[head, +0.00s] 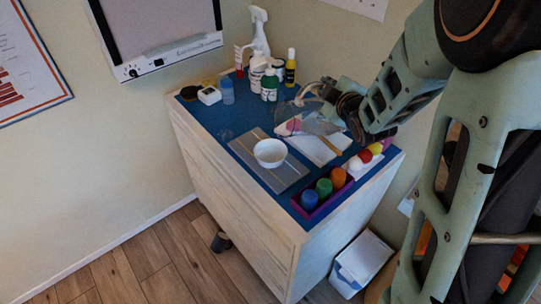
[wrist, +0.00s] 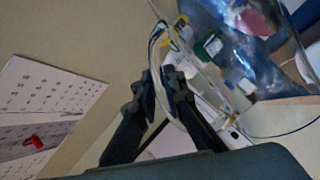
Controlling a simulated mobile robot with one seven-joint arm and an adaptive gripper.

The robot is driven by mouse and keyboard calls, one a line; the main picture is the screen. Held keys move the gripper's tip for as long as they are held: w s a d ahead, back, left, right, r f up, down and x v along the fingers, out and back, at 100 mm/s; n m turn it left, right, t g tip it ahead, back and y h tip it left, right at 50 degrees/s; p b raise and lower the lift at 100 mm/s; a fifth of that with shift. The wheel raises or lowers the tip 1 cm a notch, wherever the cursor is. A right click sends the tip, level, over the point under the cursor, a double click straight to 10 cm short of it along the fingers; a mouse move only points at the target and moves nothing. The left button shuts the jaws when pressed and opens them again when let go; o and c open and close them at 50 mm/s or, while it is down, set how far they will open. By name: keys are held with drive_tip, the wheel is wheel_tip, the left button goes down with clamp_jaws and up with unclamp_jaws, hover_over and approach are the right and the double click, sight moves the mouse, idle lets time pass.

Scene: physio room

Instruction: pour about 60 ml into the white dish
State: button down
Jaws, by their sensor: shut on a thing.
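The white dish (head: 270,159) stands upright on a grey mat (head: 289,180) on the blue top of a cabinet. My gripper (head: 326,92) is above the cabinet top, to the upper right of the dish. It is shut on a clear jug (head: 320,124), which looks tilted and is apart from the dish. In the wrist view the fingers (wrist: 166,78) close on the clear handle or rim of the jug (wrist: 210,75). I cannot tell how much liquid is in the jug. The dish is not clearly visible in the wrist view.
A purple tray (head: 309,213) with several coloured pots lies along the near right edge. A spray bottle (head: 260,32), a green bottle (head: 270,86) and other containers stand at the back. The cabinet's front left is clear.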

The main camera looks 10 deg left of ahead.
sight(319, 86)
drive_tip(key=shift+s+a+b, duration=0.2)
drive_tip(key=shift+a+b, duration=0.3)
drive_tip(key=shift+b, duration=0.5)
drive_tip(key=shift+s+a+f+n+t+b, duration=0.1)
drive_tip(key=shift+s+a+n+t+b, duration=0.3)
drive_tip(key=shift+b, duration=0.8)
drive_tip(key=shift+a+r+b, duration=0.2)
drive_tip(key=shift+r+b, duration=0.1)
drive_tip(key=shift+s+r, duration=0.1)
drive_tip(key=shift+s, duration=0.05)
drive_tip(key=shift+d+r+b, duration=0.1)
drive_tip(key=shift+d+b, duration=0.2)
drive_tip(key=shift+b, duration=0.05)
drive_tip(key=shift+s+a+r+n+h+b, duration=0.1)
drive_tip(key=shift+a+r+n+h+b, duration=0.2)
drive_tip(key=shift+n+b, duration=0.15)
drive_tip(key=shift+d, duration=0.1)
